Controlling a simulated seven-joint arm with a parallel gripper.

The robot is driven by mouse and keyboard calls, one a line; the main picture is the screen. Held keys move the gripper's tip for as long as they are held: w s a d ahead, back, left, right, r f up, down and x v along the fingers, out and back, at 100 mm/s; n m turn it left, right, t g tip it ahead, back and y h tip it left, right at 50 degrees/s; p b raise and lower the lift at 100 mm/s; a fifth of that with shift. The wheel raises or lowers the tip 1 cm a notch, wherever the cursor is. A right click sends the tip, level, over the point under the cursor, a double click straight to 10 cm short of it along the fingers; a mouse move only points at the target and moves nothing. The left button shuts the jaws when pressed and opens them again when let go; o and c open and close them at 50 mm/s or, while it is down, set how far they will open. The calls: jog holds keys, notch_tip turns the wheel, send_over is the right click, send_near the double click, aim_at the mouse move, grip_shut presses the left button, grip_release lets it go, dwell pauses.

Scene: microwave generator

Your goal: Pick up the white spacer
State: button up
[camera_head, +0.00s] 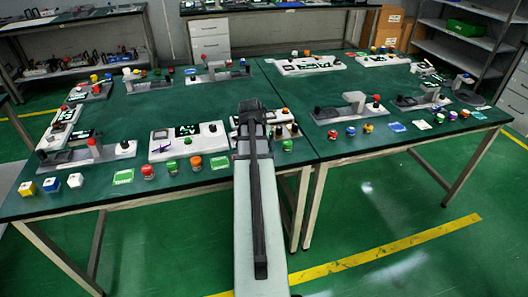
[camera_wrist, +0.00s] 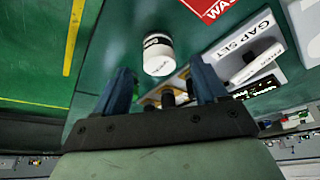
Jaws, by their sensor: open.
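The white spacer (camera_wrist: 158,55), a short white cylinder with dark lettering on its side, stands on the green tabletop in the wrist view. It is beyond the fingertips of my gripper (camera_wrist: 163,78), roughly in line with the gap between them and apart from both. The two blue-grey fingers are spread, with nothing held between them. In the head view my arm (camera_head: 257,190) reaches up over the table's middle, and its fingers cannot be made out there. I cannot tell which small piece in the head view is this spacer.
A light panel marked GAP SET (camera_wrist: 245,50) is to the spacer's right, and a red card (camera_wrist: 211,7) is above right. Small fixtures show between the fingers. The table edge and floor with a yellow line (camera_wrist: 73,38) are at left. Bare green tabletop (camera_head: 215,105) shows mid-table.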

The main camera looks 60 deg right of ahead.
jog(key=shift+x, duration=1.95)
jog(key=shift+a, duration=0.1)
jog(key=c, duration=1.3)
jog(key=shift+o, duration=0.2)
jog(key=shift+r, duration=0.15)
notch_tip(320, 180, up, 10)
jog(key=shift+f, duration=0.1)
